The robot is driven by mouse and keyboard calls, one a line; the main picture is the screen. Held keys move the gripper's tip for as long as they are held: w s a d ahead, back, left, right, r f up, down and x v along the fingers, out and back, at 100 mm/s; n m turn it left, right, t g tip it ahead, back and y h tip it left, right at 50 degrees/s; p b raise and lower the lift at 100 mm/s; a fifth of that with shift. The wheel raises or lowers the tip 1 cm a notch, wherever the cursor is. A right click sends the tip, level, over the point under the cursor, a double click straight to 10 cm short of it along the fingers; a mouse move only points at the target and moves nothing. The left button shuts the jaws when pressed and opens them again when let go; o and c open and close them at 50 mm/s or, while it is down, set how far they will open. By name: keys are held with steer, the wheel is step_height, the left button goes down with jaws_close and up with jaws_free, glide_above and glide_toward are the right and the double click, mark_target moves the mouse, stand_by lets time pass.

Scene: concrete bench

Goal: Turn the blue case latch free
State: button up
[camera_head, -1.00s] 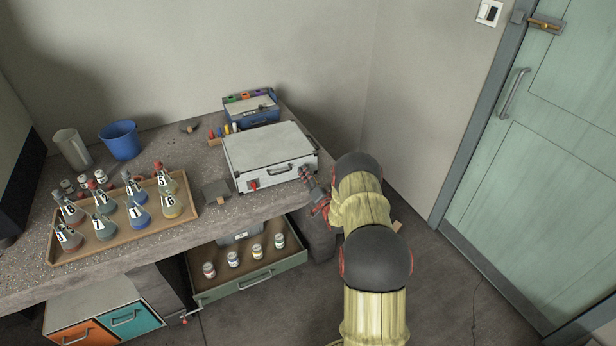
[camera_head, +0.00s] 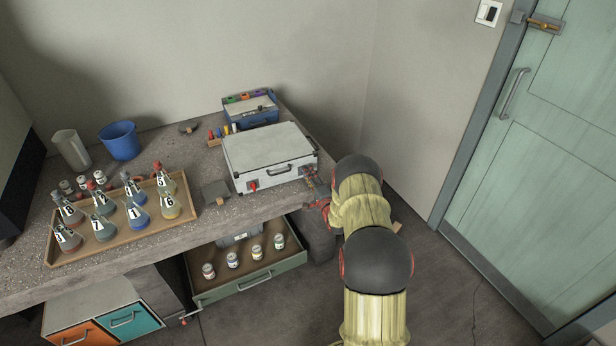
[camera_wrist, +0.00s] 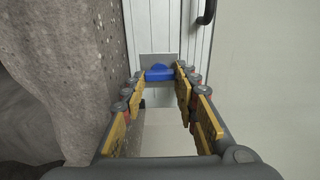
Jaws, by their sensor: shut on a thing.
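The blue latch (camera_wrist: 158,73) sits on a grey plate on the front of the white case, seen in the wrist view. My gripper (camera_wrist: 160,77) has its two yellow-padded fingers on either side of the latch, with the tips closed against its ends. In the head view the white case (camera_head: 268,152) lies shut on the bench, and my gripper (camera_head: 312,182) is at the right end of its front face. The blue latch is hidden there by my gripper. A red latch (camera_head: 253,186) shows at the left of the case front.
The case's dark handle (camera_head: 280,169) is between the latches. A tray of flasks (camera_head: 60,248) stands on the bench at left. A drawer (camera_head: 252,284) with several small jars is open below. A blue toolbox (camera_head: 252,112) is behind the case. Floor right of my arm is clear.

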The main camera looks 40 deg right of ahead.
stand_by(0.4)
steer(key=o, duration=1)
steer(key=shift+o, duration=0.6)
steer(key=shift+s+f, duration=0.1)
steer(key=shift+f, duration=0.05)
